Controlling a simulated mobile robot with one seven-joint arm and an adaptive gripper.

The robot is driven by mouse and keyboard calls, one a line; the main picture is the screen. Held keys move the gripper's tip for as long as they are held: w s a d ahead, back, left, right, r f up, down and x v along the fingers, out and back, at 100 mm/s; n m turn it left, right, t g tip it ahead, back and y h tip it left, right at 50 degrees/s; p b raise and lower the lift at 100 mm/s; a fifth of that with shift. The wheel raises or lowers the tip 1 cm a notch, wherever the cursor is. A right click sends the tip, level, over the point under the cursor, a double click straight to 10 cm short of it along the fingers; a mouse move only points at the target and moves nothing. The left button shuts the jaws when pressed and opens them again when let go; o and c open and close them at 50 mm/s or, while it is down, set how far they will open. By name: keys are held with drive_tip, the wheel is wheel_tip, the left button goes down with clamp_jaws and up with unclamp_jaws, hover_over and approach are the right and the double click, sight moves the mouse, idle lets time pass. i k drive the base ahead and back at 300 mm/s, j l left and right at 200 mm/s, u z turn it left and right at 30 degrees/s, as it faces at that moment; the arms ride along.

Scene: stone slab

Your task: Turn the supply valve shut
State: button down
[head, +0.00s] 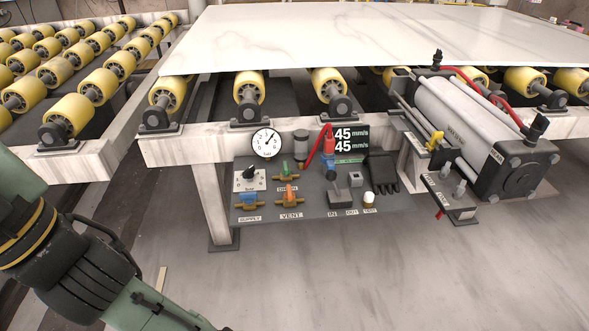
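The supply valve (249,199) is a small brass valve with a blue handle, on the dark control panel under the front beam. A plate reading SUPPLY lies just in front of it. Its handle looks roughly in line with the brass body, though it is small in the picture. To its right is the vent valve (289,196), with an orange handle. My gripper is out of view; only my green and black arm shows at lower left, clear of the panel in the picture.
The panel (310,207) also carries a pressure gauge (266,142), a regulator knob (249,176), a green-handled drain valve (285,170), and IN and OUT controls. The slab (370,35) lies above on rollers. Floor in front is clear.

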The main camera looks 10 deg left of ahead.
sight(248, 198)
drive_tip(key=i+j+u, duration=0.25)
drive_tip(key=i, duration=0.15)
drive_tip(key=i+u, duration=0.25)
drive_tip(key=i, duration=0.2)
